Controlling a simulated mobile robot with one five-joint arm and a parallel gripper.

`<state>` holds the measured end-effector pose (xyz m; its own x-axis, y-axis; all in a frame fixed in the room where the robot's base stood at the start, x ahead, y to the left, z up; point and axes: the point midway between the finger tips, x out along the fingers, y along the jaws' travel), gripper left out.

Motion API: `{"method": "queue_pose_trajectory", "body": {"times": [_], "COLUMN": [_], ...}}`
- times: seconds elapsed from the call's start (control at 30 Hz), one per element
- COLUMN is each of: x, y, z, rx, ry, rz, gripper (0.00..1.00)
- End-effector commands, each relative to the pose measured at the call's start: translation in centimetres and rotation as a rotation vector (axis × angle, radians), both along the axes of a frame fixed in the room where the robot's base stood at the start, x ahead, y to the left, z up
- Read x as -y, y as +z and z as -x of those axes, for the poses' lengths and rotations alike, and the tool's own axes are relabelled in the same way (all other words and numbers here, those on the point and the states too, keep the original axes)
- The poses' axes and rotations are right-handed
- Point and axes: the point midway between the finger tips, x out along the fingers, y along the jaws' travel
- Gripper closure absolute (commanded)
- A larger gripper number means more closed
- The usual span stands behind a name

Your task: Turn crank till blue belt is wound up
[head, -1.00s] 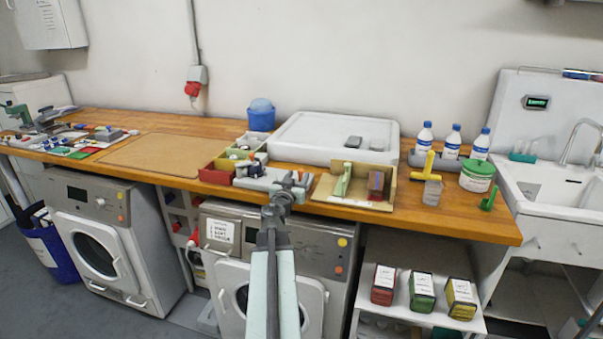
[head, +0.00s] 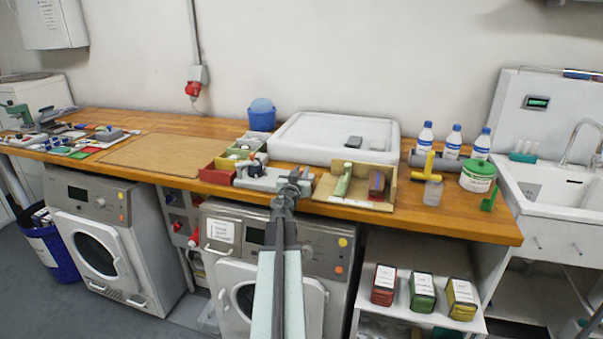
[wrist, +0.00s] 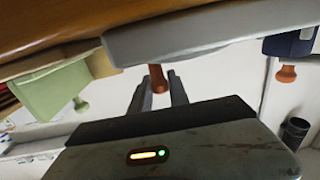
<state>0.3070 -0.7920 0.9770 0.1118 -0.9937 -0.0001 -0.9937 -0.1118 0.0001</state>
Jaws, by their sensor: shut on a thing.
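A grey winding device (head: 262,181) sits at the bench's front edge in the head view. Its grey underside or body (wrist: 205,38) spans the top of the wrist view. A reddish-brown crank knob (wrist: 158,76) sticks out from it. My gripper (wrist: 160,90) has one finger on each side of this knob and is shut on it. In the head view my gripper (head: 291,183) is at the device's right end, where the arm hides the knob. I cannot make out the blue belt for certain in either view.
Red and green bins (head: 217,171) stand left of the device. A tan tray (head: 349,200) with a green-handled item is close on the right. In the wrist view a pale green block (wrist: 50,92) and a dark blue block (wrist: 291,42) with similar knobs flank the gripper.

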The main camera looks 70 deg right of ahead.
Motion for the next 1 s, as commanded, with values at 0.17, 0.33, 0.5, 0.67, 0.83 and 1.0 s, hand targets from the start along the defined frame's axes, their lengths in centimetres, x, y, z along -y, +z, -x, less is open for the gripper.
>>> {"method": "queue_pose_trajectory", "body": {"times": [0.17, 0.33, 0.5, 0.67, 0.83, 1.0], "x": [0.4, 1.1, 1.8, 2.2, 2.6, 2.7], "y": [0.0, 0.0, 0.0, 0.0, 0.0, 0.0], "z": [0.3, 0.4, 0.4, 0.3, 0.2, 0.1], "rx": [0.000, 0.001, 0.000, 0.000, 0.000, 0.000], "ry": [0.094, 0.223, 0.354, 0.461, 0.543, 0.592], "rz": [0.000, 0.001, 0.000, 0.000, 0.000, 0.000], "gripper": [1.00, 1.00, 1.00, 1.00, 1.00, 1.00]}}
